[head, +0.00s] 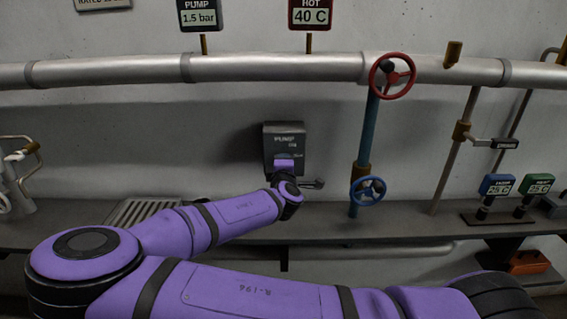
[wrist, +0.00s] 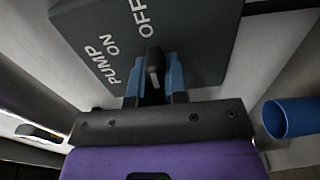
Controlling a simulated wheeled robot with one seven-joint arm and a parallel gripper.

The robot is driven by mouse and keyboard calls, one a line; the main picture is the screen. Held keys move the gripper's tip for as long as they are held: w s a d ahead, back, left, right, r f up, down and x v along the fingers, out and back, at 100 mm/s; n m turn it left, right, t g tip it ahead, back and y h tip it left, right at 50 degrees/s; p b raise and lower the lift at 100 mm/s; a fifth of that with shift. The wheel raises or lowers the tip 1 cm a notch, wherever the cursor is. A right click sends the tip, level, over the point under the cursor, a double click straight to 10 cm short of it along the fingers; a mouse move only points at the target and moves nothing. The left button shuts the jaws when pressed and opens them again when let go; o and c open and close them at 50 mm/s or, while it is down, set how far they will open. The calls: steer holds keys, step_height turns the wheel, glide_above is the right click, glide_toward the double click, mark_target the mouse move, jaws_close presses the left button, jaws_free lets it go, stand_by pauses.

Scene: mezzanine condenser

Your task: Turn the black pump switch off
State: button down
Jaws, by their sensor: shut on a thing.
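The pump switch box (head: 283,136), dark grey and lettered PUMP and ON, is on the wall in the middle of the head view. It fills the top of the wrist view (wrist: 205,30), where PUMP, ON and OFF can be read. The black pump switch (wrist: 154,66) sticks out from its face. My gripper (wrist: 156,80) is shut on it, one blue fingertip on each side. In the head view my gripper (head: 285,165) covers the lower part of the box and hides the switch. I cannot tell for sure which label the switch points to.
A red handwheel (head: 392,76) and a blue handwheel (head: 368,191) stand right of the box on a blue pipe (head: 371,130). A silver pipe (head: 280,68) runs above. Gauges read 1.5 bar (head: 199,18) and 40 C (head: 310,17). A grey ledge (head: 330,225) runs below.

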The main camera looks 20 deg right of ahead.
steer(key=c, duration=1.1)
jaws_free()
steer(key=shift+c, duration=0.2)
steer(key=v, duration=1.1)
steer(key=shift+w, duration=0.1)
